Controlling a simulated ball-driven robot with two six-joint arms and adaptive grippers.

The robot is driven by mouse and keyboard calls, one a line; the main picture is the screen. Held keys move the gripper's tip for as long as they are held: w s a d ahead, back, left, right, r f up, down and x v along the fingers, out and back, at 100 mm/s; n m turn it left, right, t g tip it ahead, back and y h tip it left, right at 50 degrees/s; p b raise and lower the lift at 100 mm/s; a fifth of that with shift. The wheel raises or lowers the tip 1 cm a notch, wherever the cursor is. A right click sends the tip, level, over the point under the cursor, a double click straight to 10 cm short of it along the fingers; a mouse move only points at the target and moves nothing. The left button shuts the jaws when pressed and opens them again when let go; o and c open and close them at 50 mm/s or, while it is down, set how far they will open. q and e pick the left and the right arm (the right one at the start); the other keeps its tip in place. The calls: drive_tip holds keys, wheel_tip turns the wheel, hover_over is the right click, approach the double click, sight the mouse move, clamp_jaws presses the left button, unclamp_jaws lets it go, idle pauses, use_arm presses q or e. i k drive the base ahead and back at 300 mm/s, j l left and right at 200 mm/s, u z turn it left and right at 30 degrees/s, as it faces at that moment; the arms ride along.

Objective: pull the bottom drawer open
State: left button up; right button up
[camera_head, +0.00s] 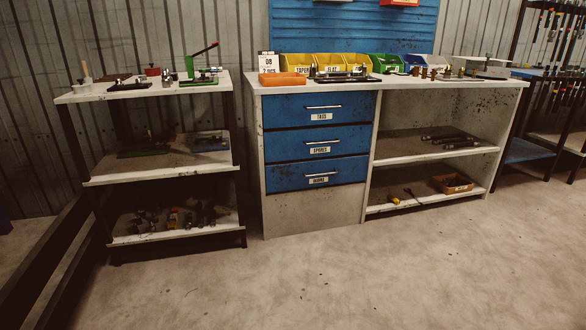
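The bottom drawer (300,174) is the lowest of three blue drawers in the workbench cabinet. It looks shut, with its front in line with the others. It has a pale bar handle (321,175) and a white label below the handle. The middle drawer (290,145) and the top drawer (285,110) above it also look shut. A plain grey panel (315,211) is below the bottom drawer. Neither of my grippers shows in this view.
A shelf rack (160,168) with tools stands left of the workbench (450,87). Open shelves with a cardboard box (452,184) are right of the drawers. Bins and tools cover the bench top. The concrete floor (350,275) before the drawers is clear.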

sight(286, 177)
drive_tip(key=i+l+z, duration=0.1)
drive_tip(key=i+l, duration=0.65)
drive_tip(key=i+u, duration=0.25)
drive_tip(key=i, duration=0.2)
drive_tip(key=i+l+u, duration=0.1)
drive_tip(key=i+u, duration=0.15)
drive_tip(key=i, duration=0.25)
drive_tip(key=i+l+u, duration=0.2)
drive_tip(key=i, duration=0.25)
drive_tip(key=i+l+u, duration=0.25)
drive_tip(key=i, duration=0.2)
